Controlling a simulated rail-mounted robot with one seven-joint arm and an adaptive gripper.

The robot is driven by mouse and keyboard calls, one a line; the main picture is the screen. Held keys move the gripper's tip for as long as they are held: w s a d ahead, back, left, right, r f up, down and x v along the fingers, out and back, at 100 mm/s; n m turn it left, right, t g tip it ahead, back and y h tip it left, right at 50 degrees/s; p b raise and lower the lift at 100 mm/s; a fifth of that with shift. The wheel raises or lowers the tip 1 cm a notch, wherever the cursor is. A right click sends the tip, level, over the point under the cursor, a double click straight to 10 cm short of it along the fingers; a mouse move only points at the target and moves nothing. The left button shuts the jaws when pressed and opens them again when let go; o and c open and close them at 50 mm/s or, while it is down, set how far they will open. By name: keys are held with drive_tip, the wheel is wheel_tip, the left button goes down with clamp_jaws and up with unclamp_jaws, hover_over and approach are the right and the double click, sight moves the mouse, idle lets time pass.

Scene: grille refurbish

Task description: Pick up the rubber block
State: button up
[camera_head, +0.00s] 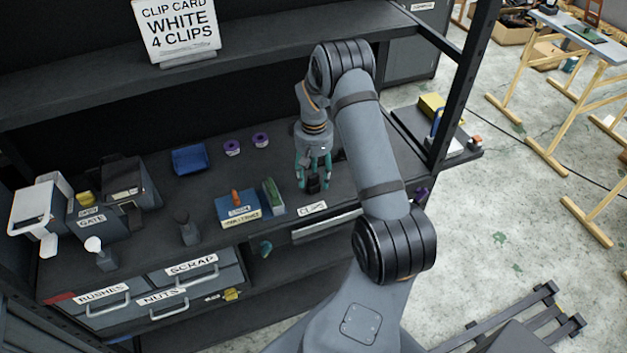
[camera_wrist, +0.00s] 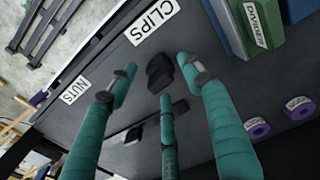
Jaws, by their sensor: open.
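A small black block, which looks like the rubber block (camera_wrist: 158,70), lies on the dark worktop near the CLIPS label. In the head view the block (camera_head: 313,186) shows just below my fingertips. My gripper (camera_head: 313,178) points down over the worktop with its teal fingers spread. In the wrist view my gripper (camera_wrist: 160,82) is open and empty, with the block between and beyond the fingertips. I cannot tell whether any finger touches it.
A green divider box (camera_head: 273,196) and a blue box (camera_head: 238,208) stand left of my gripper. Purple rolls (camera_head: 260,140) and a blue tray (camera_head: 189,159) are farther back. A dark bar (camera_wrist: 133,133) lies near the block. A shelf (camera_head: 260,58) runs above the worktop.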

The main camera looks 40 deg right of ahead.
drive_tip(key=shift+f, duration=0.9)
clamp_jaws()
